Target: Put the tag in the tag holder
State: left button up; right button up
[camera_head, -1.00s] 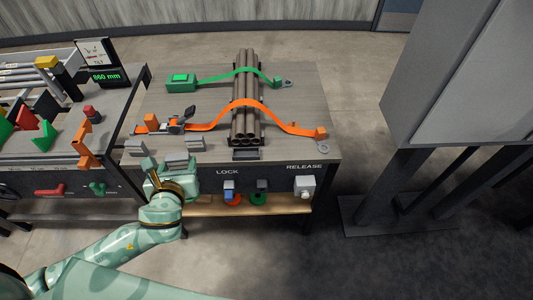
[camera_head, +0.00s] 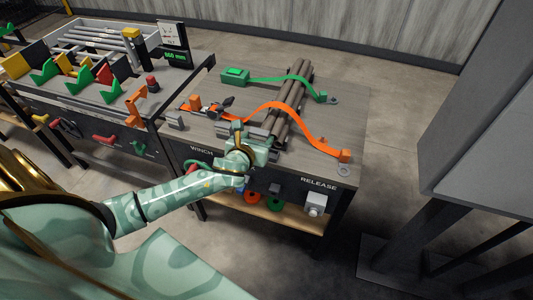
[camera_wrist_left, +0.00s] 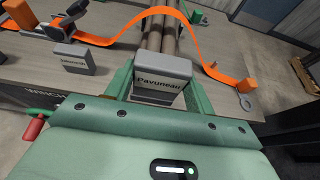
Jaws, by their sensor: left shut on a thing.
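My left gripper (camera_head: 263,151) is shut on a grey tag, at the front of the table by the near ends of the pipes. In the left wrist view the tag (camera_wrist_left: 162,79) reads "Pavuneau" and sits upright between the two green fingers. A second grey tag (camera_wrist_left: 75,58) with small lettering stands on the table to its left; it also shows in the head view (camera_head: 174,121). The tag holder is hidden behind my gripper and the held tag, so I cannot tell whether the tag touches it. My right gripper is out of view.
A bundle of brown pipes (camera_head: 293,97) lies on the table (camera_head: 345,105) under an orange strap (camera_head: 318,132) and a green strap (camera_head: 275,79). A ratchet winch (camera_head: 216,109) is at left. A RELEASE box (camera_head: 316,204) is on the table front. A grey cabinet (camera_head: 480,110) stands at right.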

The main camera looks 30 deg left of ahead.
pick_arm(q)
jog(key=w+f, duration=0.1)
jog(key=w+f+b, duration=0.1)
jog(key=f, duration=0.1)
jog(key=w+f+b, duration=0.1)
jog(key=f, duration=0.1)
jog(key=shift+w+a+f, duration=0.2)
jog(key=shift+w+f, duration=0.05)
jog(key=shift+w, duration=0.1)
notch_tip(320, 180, down, 3)
jog(key=b, duration=0.2)
jog(key=shift+w+f+b, duration=0.1)
jog(key=shift+f+b, duration=0.1)
jog(key=shift+b, duration=0.1)
jog(key=shift+r, duration=0.2)
jog(key=o, duration=1)
jog(key=shift+f, duration=0.1)
